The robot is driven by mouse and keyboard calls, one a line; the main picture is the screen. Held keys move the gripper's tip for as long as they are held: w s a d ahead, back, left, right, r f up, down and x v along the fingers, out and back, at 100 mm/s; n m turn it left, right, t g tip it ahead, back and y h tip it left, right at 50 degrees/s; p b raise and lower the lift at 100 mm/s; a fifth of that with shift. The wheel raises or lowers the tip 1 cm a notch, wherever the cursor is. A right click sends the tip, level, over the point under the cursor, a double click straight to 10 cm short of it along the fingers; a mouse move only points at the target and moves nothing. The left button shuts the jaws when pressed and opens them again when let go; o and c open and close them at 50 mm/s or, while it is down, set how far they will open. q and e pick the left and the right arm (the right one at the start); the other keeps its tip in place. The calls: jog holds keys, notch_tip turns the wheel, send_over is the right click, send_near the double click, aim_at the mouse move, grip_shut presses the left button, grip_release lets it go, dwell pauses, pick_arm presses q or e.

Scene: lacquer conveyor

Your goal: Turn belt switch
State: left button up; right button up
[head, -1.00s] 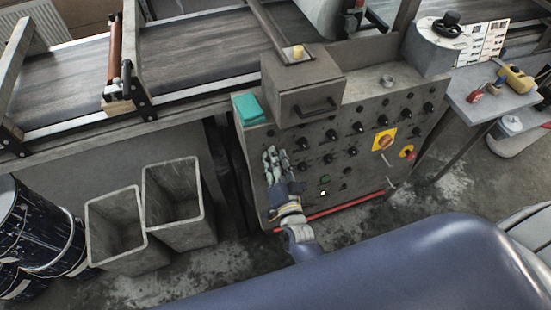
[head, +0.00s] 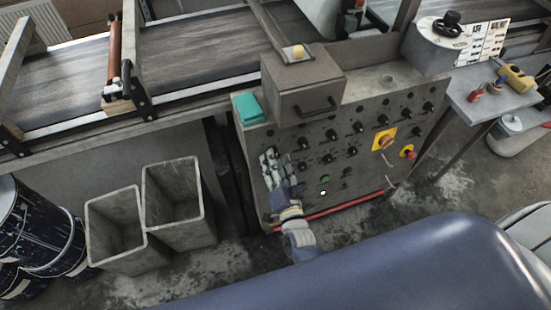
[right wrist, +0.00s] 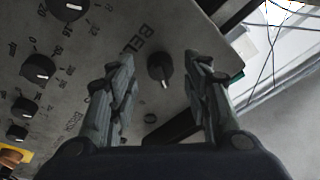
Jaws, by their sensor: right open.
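The belt switch (right wrist: 160,68) is a black round knob with a white pointer mark, beside printed letters starting "BEL" on the grey control panel (right wrist: 95,45). In the right wrist view the knob shows between the two fingers of my right gripper (right wrist: 158,62), which is open. I cannot tell whether either finger touches the knob. In the head view my right gripper (head: 271,160) is at the left end of the panel front (head: 330,172), and its fingers hide the knob. My left gripper is not in view.
Other black knobs (head: 358,128) and a yellow-backed switch (head: 384,140) sit to the right on the panel. A grey box (head: 300,95) juts out above, with a teal object (head: 249,108) beside it. Two grey bins (head: 180,205) stand on the floor at left.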

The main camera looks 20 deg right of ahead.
jog(key=s, duration=1)
jog(key=shift+s+a, duration=0.35)
jog(key=shift+s, duration=0.05)
jog(key=s+f+n+g+y, duration=0.2)
jog(key=s+f+n+g, duration=0.3)
jog(key=f, duration=0.9)
jog(key=s+f+n+g+y, duration=0.1)
jog(key=s+f+n+g, duration=0.25)
jog(key=s+f, duration=0.65)
jog(key=s+d+f+n+g+h, duration=0.1)
jog(key=s+d+f+g, duration=0.3)
jog(key=s+f, duration=0.3)
jog(key=s+d+f+n+g, duration=0.2)
jog(key=s+d+f+g, duration=0.2)
jog(key=s+f, duration=0.4)
jog(key=shift+s+d+h, duration=0.4)
jog(key=shift+s+d, duration=0.15)
jog(key=shift+d, duration=0.35)
